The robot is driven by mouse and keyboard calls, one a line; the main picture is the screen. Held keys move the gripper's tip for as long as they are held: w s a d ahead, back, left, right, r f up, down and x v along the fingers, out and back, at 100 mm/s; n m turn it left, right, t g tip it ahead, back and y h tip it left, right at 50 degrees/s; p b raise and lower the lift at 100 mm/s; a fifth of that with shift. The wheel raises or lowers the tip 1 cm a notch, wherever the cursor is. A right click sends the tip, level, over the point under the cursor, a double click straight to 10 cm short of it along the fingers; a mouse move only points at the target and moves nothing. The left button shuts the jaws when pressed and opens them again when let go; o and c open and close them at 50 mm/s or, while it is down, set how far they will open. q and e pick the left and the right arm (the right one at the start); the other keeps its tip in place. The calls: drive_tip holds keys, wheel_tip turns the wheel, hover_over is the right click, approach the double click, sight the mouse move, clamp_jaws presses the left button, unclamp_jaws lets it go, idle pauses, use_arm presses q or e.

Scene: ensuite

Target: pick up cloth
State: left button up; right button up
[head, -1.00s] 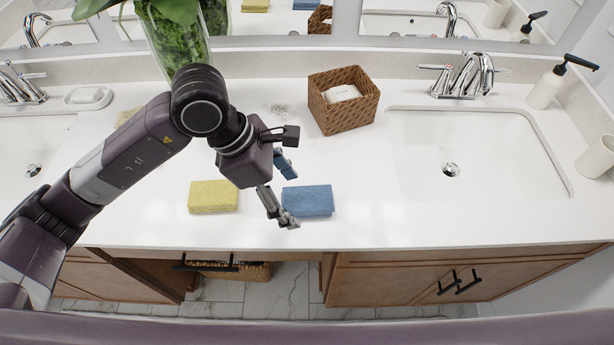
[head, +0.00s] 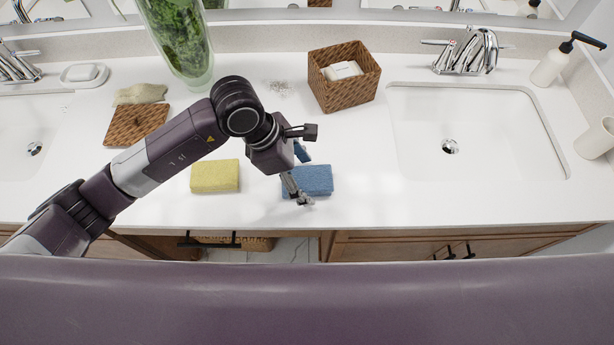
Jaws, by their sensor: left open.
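A crumpled beige-green cloth (head: 141,94) lies on the white counter at the left, behind a brown woven mat or lid. A blue sponge-like block (head: 318,180) and a yellow one (head: 215,176) lie near the counter's front edge. My left gripper (head: 302,177) is open over the left part of the blue block, with one finger towards the back and one towards the front. I cannot tell whether the fingers touch it. The gripper is well to the right of the cloth. My right gripper is not in view.
A brown woven box (head: 343,94) with a white item stands behind the gripper. A glass vase (head: 178,45) with greenery stands at the back left. Sinks lie on both sides, with a soap dish (head: 84,75) at the left. The counter right of the blue block is clear.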

sight(304, 178)
use_arm(q)
drive_tip(key=c, duration=1.3)
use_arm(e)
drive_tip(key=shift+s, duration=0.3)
use_arm(q)
drive_tip(key=shift+o, duration=0.2)
drive_tip(key=shift+r, duration=0.15)
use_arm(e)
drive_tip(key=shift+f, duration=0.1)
use_arm(q)
wheel_tip(304, 178, up, 20)
drive_tip(key=b, duration=0.4)
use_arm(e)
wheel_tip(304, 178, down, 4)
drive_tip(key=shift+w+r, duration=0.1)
